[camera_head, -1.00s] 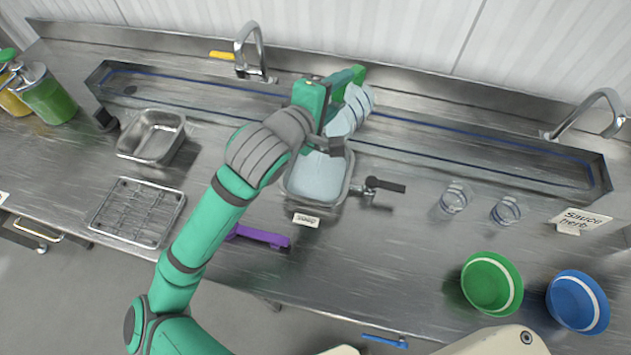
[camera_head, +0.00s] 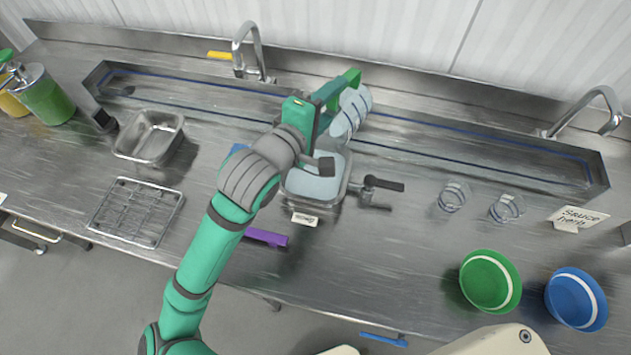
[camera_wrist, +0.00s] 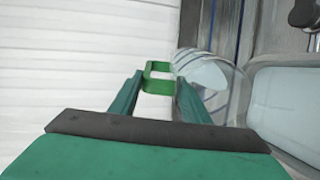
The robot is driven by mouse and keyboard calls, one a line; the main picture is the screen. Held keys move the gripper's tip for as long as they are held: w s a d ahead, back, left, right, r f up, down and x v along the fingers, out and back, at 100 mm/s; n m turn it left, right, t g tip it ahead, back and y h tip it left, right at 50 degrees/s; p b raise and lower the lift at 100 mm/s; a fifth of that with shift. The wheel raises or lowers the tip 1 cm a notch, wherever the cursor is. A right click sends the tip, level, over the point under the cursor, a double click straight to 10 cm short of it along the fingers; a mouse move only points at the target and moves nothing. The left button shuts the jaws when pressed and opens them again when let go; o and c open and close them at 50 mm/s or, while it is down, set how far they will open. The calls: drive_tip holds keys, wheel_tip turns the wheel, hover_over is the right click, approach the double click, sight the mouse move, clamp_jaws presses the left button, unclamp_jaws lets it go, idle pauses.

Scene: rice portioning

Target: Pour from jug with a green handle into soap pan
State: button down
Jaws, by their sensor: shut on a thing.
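My gripper (camera_head: 330,92) is shut on the green handle (camera_head: 352,77) of a clear jug (camera_head: 350,112). The handle also shows between the fingers in the wrist view (camera_wrist: 158,78). The jug is tilted well over, with pale bluish liquid in it (camera_wrist: 208,76). It is held above the far right side of the soap pan (camera_head: 343,185), a metal pan with pale blue liquid in it. A small label card (camera_head: 305,219), too small to read, stands in front of the pan. I cannot tell whether liquid is flowing; my wrist hides part of the pan.
A tap-like fitting (camera_head: 383,184) sits right of the pan. Two clear cups (camera_head: 452,197), a "Sauce herb" card (camera_head: 580,217), a green bowl (camera_head: 490,282) and a blue bowl (camera_head: 577,299) stand farther right.

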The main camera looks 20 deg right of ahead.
drive_tip(key=shift+a+f, duration=0.15)
drive_tip(key=shift+a, duration=0.1)
drive_tip(key=shift+s+d, duration=0.2)
drive_tip(key=shift+s, duration=0.15)
drive_tip(key=shift+a+h, duration=0.25)
drive_tip(key=shift+h, duration=0.05)
drive_tip(key=shift+w+a+f+t, duration=0.15)
drive_tip(key=shift+a+t, duration=0.15)
drive_tip(key=shift+a, duration=0.45)
drive_tip(key=shift+d, duration=0.25)
drive_tip(key=shift+w+d+r, duration=0.1)
drive_tip(key=shift+d+r, duration=0.2)
drive_tip(key=shift+d, duration=0.45)
drive_tip(key=shift+w+d+r+g+y, duration=0.25)
drive_tip(key=shift+w+d+g+y, duration=0.15)
drive_tip(key=shift+w+d+y, duration=0.2)
drive_tip(key=shift+w+d+r+g+y, duration=0.2)
drive_tip(key=shift+w+d+g+y, duration=0.2)
drive_tip(key=shift+w+d+y, duration=0.15)
drive_tip(key=shift+w+d, duration=0.15)
drive_tip(key=shift+d, duration=0.15)
drive_tip(key=shift+w+d+g+y, duration=0.1)
drive_tip(key=shift+d+g+y, duration=0.05)
drive_tip(key=shift+g+y, duration=0.15)
